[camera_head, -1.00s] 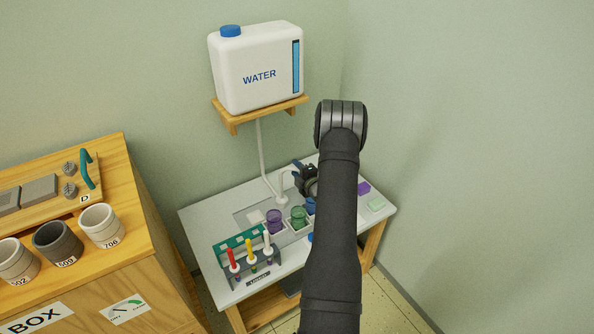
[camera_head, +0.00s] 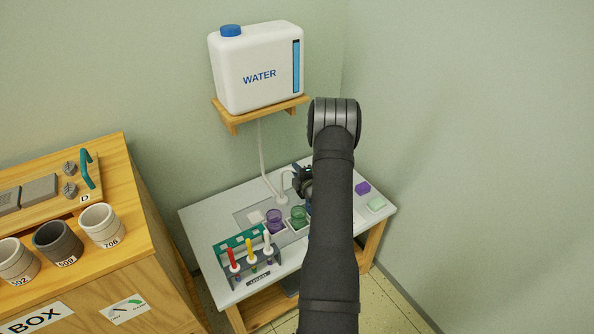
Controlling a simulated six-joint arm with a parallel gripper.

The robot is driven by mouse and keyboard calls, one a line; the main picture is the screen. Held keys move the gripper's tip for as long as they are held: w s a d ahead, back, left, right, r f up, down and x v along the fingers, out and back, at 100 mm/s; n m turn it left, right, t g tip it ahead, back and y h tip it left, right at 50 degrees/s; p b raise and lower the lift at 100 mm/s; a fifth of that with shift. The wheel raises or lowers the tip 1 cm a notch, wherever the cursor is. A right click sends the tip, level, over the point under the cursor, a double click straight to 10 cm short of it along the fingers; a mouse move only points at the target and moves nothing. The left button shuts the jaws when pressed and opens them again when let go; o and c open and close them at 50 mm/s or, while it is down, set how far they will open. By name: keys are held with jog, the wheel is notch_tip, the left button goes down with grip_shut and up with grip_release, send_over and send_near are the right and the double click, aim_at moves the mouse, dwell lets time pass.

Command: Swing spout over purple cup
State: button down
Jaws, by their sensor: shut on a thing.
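The purple cup (camera_head: 275,222) stands on the white table, the leftmost of the cups in view. The green cup (camera_head: 298,217) stands just right of it; what lies further right is hidden by my arm. The pale spout (camera_head: 283,183) rises from its base behind the cups and bends over to the right at its top. My gripper (camera_head: 297,178) is shut on the spout's free end, behind and above the green cup. The exact grip is small and partly hidden. The spout's end points to the right of the purple cup.
A rack (camera_head: 249,262) with red, yellow and white-topped tubes stands in front of the purple cup.

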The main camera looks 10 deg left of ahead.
jog(key=s+a+m+h, duration=0.2)
jog(key=a+m+h, duration=0.1)
jog(key=m+h, duration=0.4)
jog(key=s+a+m+h, duration=0.3)
jog(key=m+h, duration=0.5)
jog(key=h, duration=0.5)
jog(key=shift+s+m, duration=0.3)
jog(key=shift+a+g+h, duration=0.1)
jog(key=shift+g+h, duration=0.2)
jog(key=c, duration=1.4)
grip_release()
jog(key=v, duration=1.7)
jog(key=shift+a, duration=0.15)
